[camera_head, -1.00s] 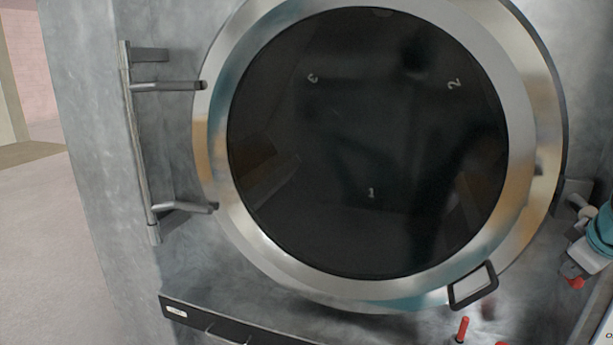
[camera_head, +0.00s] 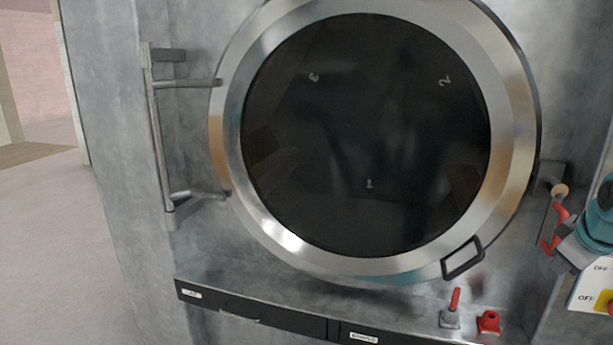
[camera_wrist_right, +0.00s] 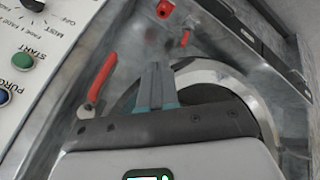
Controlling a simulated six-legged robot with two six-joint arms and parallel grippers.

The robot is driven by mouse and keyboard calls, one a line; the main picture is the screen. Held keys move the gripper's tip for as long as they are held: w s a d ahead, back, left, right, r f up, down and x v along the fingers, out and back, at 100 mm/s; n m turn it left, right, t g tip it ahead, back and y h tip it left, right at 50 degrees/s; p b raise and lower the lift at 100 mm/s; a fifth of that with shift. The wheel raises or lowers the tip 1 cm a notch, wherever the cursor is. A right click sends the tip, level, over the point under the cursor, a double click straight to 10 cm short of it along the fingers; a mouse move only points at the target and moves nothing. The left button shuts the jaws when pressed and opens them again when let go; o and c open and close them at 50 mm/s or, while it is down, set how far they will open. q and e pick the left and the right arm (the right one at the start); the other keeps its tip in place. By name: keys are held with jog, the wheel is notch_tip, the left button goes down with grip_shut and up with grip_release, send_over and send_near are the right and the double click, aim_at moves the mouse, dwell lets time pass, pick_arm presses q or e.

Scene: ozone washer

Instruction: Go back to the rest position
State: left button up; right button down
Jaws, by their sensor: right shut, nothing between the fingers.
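My right gripper (camera_head: 574,250), with teal and grey parts, is at the right edge of the head view, beside a red lever (camera_head: 553,230) on the washer. In the right wrist view its two fingers (camera_wrist_right: 157,85) are together with nothing between them. The red lever (camera_wrist_right: 100,78) stands left of the fingers there, apart from them. My left gripper is in neither view.
The washer's round door (camera_head: 365,140) is closed, with a black latch handle (camera_head: 463,258) at its lower right. Red valves (camera_head: 489,321) sit below the door. A white control panel (camera_head: 590,286) is at right. Open floor (camera_head: 50,240) lies at left.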

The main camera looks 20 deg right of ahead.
jog(key=w+a+f+y, duration=0.2)
jog(key=w+a+f, duration=0.4)
jog(key=f, duration=0.4)
jog(key=w+a+f+y, duration=0.2)
jog(key=w+a+f, duration=0.2)
jog(key=a+f, duration=0.45)
jog(key=w+a+f+y, duration=0.1)
jog(key=w+a+f, duration=0.35)
jog(key=f, duration=0.75)
jog(key=s+a+f+g+y, duration=0.1)
jog(key=s+a+f, duration=0.2)
jog(key=a+f, duration=0.45)
jog(key=s+a+f+g+y, duration=0.15)
jog(key=a+f, duration=0.35)
jog(key=a, duration=0.5)
jog(key=s+a+f+m+g, duration=0.1)
jog(key=s+a+f, duration=0.2)
jog(key=s+a, duration=0.4)
jog(key=s+a+f+m+g+y, duration=0.1)
jog(key=s+a+f, duration=0.3)
jog(key=s, duration=0.5)
jog(key=a, duration=0.2)
jog(key=shift+s+a, duration=0.35)
jog(key=shift+s, duration=0.1)
